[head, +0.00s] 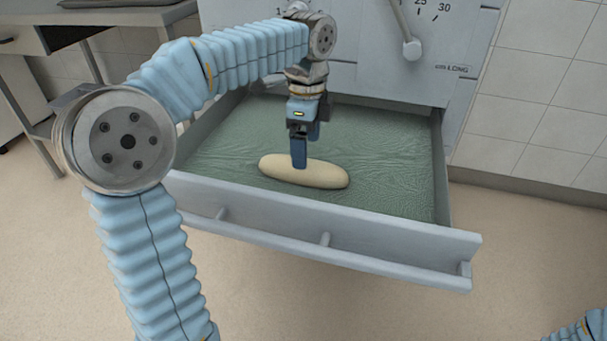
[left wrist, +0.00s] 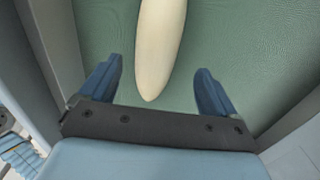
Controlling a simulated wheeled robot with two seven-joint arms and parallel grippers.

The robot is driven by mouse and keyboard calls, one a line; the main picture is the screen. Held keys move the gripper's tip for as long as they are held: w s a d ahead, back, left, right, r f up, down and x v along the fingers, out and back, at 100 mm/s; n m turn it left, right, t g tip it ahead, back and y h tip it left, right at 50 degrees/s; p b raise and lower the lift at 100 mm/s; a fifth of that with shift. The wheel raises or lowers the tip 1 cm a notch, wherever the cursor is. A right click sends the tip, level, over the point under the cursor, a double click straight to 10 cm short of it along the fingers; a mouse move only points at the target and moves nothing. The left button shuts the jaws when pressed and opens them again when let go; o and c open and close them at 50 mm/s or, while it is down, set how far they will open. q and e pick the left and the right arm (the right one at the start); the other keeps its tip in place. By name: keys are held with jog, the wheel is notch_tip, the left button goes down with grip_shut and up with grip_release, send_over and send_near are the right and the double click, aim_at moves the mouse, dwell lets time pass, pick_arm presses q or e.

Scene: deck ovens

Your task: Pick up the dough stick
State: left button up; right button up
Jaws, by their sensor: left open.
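The dough stick (head: 322,174) is a pale, smooth, rounded loaf lying on the green floor of an open drawer. It also shows in the left wrist view (left wrist: 160,40), where its near end points in between my fingers. My left gripper (head: 299,160) points down over the dough, and its blue fingers hide part of the far side. In the left wrist view the left gripper (left wrist: 158,88) is open, with one finger on each side of the dough and clear gaps. My right gripper is out of view.
The drawer (head: 325,246) is pulled out of a grey oven front (head: 458,75) with a dial and lever. Its side walls and front panel surround the dough. A metal table (head: 120,18) stands at the upper left. Beige floor lies in front.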

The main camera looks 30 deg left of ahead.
pick_arm(q)
jog(key=f, duration=0.2)
jog(key=f+b, duration=0.1)
jog(key=f, duration=0.2)
jog(key=shift+s+a+f+b, duration=0.25)
jog(key=shift+s+f+b, duration=0.1)
jog(key=shift+f+b, duration=0.05)
jog(key=c, duration=1.2)
jog(key=shift+c, duration=0.2)
jog(key=shift+r, duration=0.15)
